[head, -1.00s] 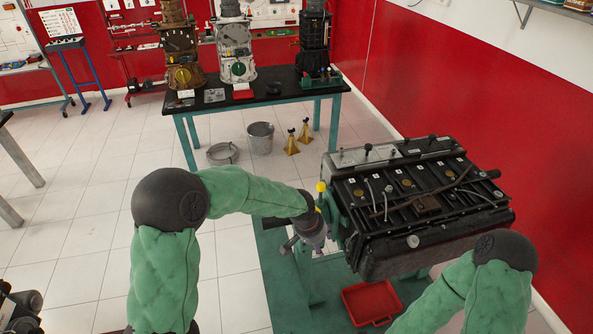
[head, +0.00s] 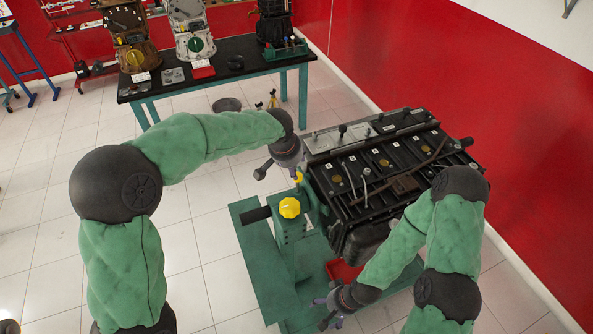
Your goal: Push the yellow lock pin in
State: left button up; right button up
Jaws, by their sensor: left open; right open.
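The green engine stand (head: 290,238) carries a large yellow fluted knob (head: 289,208) on its post. A smaller yellow piece (head: 298,177) sits just above it, beside the engine; I cannot tell for certain which of the two is the lock pin. The black engine (head: 370,170) is mounted to the right. My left gripper (head: 281,172) is open, behind and above the large knob and close to the smaller yellow piece; contact cannot be judged. My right gripper (head: 322,311) is open and low, in front of the engine, over the stand's base.
A dark handle (head: 256,215) sticks out left from the stand's post. A red tray (head: 343,270) lies under the engine, partly hidden. A workbench (head: 230,70) with several engine trainers stands behind, a bucket (head: 227,104) near it. The tiled floor at left is clear.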

aim_at(298, 174)
pick_arm(q)
jog(key=x, duration=0.9)
jog(key=shift+w, duration=0.15)
